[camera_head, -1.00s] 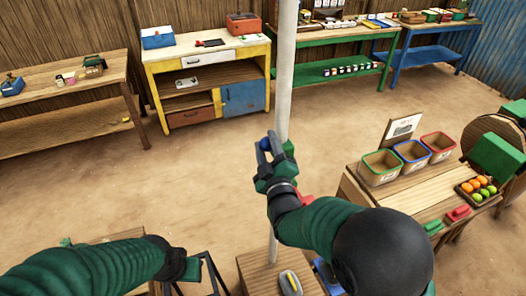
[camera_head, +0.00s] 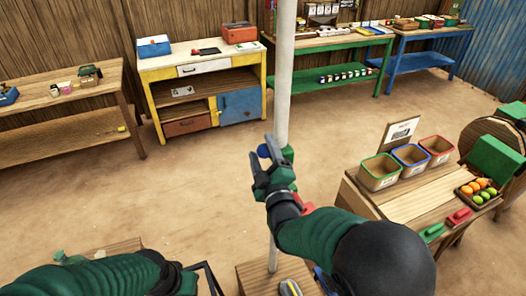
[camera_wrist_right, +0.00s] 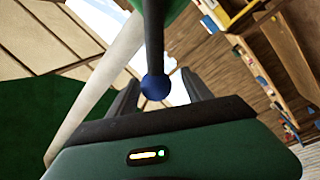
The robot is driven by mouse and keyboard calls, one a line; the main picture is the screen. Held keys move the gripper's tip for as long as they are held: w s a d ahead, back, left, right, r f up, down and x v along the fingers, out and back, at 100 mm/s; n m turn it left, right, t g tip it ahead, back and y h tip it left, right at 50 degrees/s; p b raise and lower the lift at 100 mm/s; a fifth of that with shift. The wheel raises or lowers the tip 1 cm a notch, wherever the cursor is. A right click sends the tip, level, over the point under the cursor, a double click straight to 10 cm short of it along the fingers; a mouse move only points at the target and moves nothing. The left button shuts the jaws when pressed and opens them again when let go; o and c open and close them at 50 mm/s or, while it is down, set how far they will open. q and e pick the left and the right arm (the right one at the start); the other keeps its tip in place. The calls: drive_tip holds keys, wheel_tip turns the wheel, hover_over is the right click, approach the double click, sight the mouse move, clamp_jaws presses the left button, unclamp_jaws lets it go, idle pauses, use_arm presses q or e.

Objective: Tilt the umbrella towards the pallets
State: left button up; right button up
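The umbrella's pale pole (camera_head: 284,85) rises from a wooden block (camera_head: 250,277) near the bottom of the head view; its top is out of frame there. A blue ball knob (camera_head: 264,151) is beside the pole. In the right wrist view the knob (camera_wrist_right: 155,88) ends a dark rod, and the pole (camera_wrist_right: 95,95) runs slanted to its left. My right gripper (camera_head: 260,158) is at the knob; its fingers stand apart on either side of it, with gaps visible. My left gripper (camera_head: 188,284) is low at the left, its fingers unclear. I cannot make out any pallets.
A wooden table (camera_head: 415,203) with bins and fruit stands close on the right. A yellow-framed cabinet (camera_head: 195,67), a wooden bench (camera_head: 60,118) and green (camera_head: 325,82) and blue tables (camera_head: 420,62) line the back. The sandy floor between is clear.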

drive_tip(key=shift+a, duration=0.1)
drive_tip(key=b+v, duration=1.5)
drive_tip(key=v, duration=0.1)
drive_tip(key=shift+s, duration=0.35)
drive_tip(key=shift+w+f, duration=0.1)
